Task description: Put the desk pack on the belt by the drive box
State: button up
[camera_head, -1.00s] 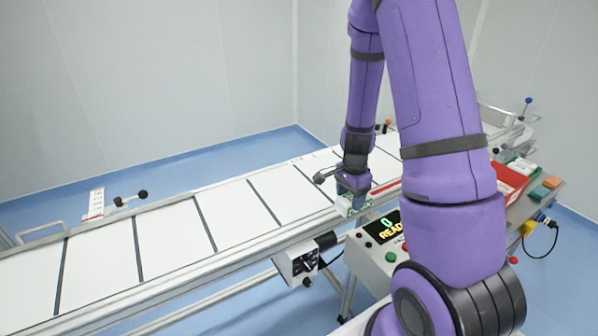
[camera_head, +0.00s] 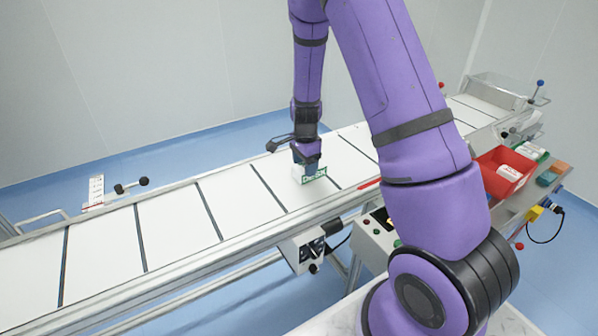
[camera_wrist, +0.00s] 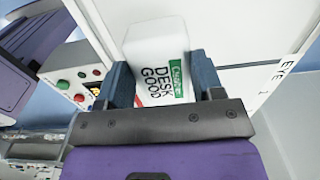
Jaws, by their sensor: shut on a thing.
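The desk pack (camera_wrist: 156,62) is a white block with a green label and the words "DESK GOOD" in the wrist view. My gripper (camera_head: 308,168) is shut on it, one blue finger on each side. In the head view the pack (camera_head: 314,180) hangs under my gripper over the white belt (camera_head: 170,222), near its front edge; I cannot tell whether it touches the belt. The drive box (camera_head: 303,250), grey with a black knob and motor, hangs below the belt's front rail, just below the pack in the picture.
A control box (camera_head: 370,243) with buttons stands right of the drive box, partly hidden by my arm. A red bin (camera_head: 503,172) and small coloured packs sit on a bench at right. Dark lines divide the belt, which is clear to the left.

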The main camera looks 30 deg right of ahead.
jog(key=shift+w+a+f, duration=0.1)
jog(key=shift+w+a, duration=0.35)
jog(key=shift+w, duration=0.3)
jog(key=shift+w+a+f, duration=0.1)
jog(key=shift+f, duration=1.65)
jog(key=shift+f, duration=0.15)
jog(key=o, duration=1)
